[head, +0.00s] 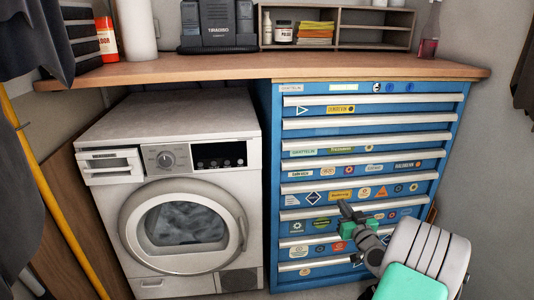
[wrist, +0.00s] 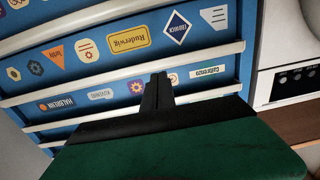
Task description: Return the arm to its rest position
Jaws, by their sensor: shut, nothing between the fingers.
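My gripper (head: 346,211) is in front of the lower drawers of the blue tool chest (head: 275,150) in the head view. Its dark fingers are together and hold nothing. All the chest's drawers look shut. I cannot tell whether the fingertips touch a drawer front. My arm comes in from the lower right of the head view and hides part of the lowest drawers.
A white washing machine (head: 108,140) stands left of the chest, its door shut. A wooden worktop (head: 230,68) runs above both and carries a black device (head: 217,25), a wooden shelf unit (head: 325,35) and a bottle (head: 430,30). A yellow pole (head: 50,190) leans at the left.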

